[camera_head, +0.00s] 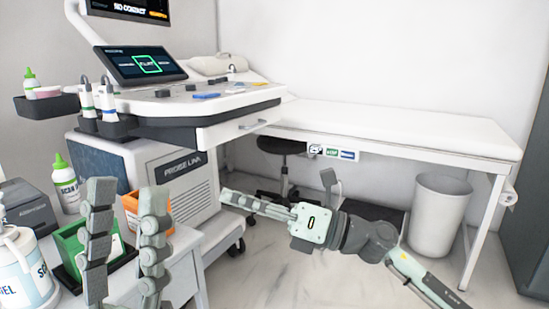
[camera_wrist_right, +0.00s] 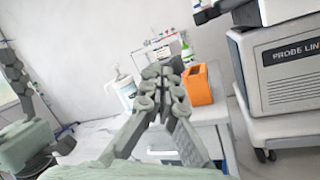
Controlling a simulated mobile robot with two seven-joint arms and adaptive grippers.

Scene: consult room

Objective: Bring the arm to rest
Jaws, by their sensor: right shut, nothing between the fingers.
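My right gripper (camera_head: 232,197) reaches in from the right in the head view, over the floor in front of the ultrasound cart. Its fingers are together with nothing between them, pointing left. In the right wrist view its closed fingertips (camera_wrist_right: 163,72) appear in front of the side table and an orange box. My left gripper (camera_head: 126,191) stands upright at the lower left of the head view, its two fingers apart and empty. It overlaps the side table in the picture. Part of it also shows at the left edge of the right wrist view.
The side table (camera_head: 185,240) carries a green box (camera_head: 70,244), an orange box (camera_head: 131,204) and bottles. The ultrasound cart (camera_head: 187,175) stands behind. An examination couch (camera_head: 400,122), a stool (camera_head: 280,146) and a white bin (camera_head: 438,215) are further back. Floor shows around my right arm.

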